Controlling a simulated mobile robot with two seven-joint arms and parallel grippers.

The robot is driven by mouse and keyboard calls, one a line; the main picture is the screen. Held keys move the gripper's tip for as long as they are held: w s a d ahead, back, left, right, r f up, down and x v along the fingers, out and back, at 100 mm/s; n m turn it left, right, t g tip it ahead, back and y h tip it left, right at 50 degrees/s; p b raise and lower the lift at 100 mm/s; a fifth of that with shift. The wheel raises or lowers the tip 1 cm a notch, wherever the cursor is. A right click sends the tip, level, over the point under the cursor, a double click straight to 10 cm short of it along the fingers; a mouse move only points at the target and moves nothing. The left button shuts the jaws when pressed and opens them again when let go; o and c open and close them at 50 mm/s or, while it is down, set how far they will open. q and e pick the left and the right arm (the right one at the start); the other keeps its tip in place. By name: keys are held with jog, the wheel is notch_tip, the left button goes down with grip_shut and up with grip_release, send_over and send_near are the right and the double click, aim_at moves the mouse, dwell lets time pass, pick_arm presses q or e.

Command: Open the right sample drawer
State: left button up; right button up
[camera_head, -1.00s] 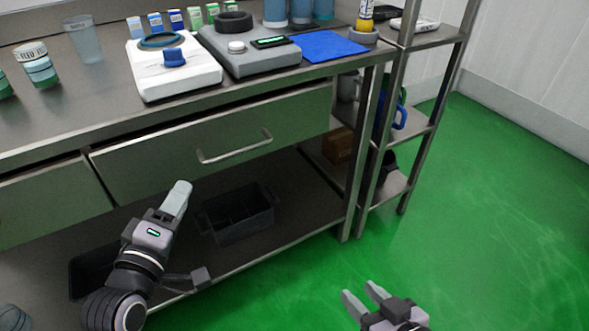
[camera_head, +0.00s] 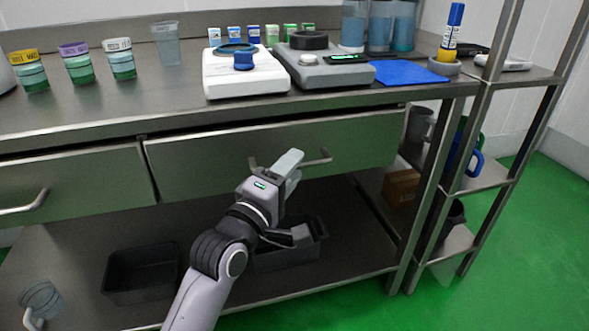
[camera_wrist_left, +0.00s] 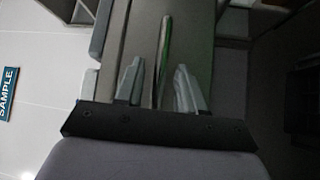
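The right sample drawer (camera_head: 205,163) is a wide grey metal front under the bench top, and it looks closed. Its bar handle (camera_head: 318,160) runs across the front, its middle hidden behind my left gripper (camera_head: 292,168). In the left wrist view, the handle (camera_wrist_left: 164,45) shows as a thin bar lying between the two spread fingers of the left gripper (camera_wrist_left: 159,85). The fingers are open, with a gap on either side of the bar. My right gripper is out of view.
A neighbouring drawer (camera_head: 75,178) with its own handle is at left. A black bin (camera_head: 142,272) and a second dark crate (camera_head: 290,255) stand on the lower shelf. Scales (camera_head: 245,78), jars and bottles stand on the bench top. A metal rack (camera_head: 500,170) borders the right end.

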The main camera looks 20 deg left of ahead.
pick_arm(q)
jog(key=shift+w+d+r, duration=0.1)
jog(key=shift+w+d, duration=0.05)
jog(key=shift+w, duration=0.55)
grip_shut()
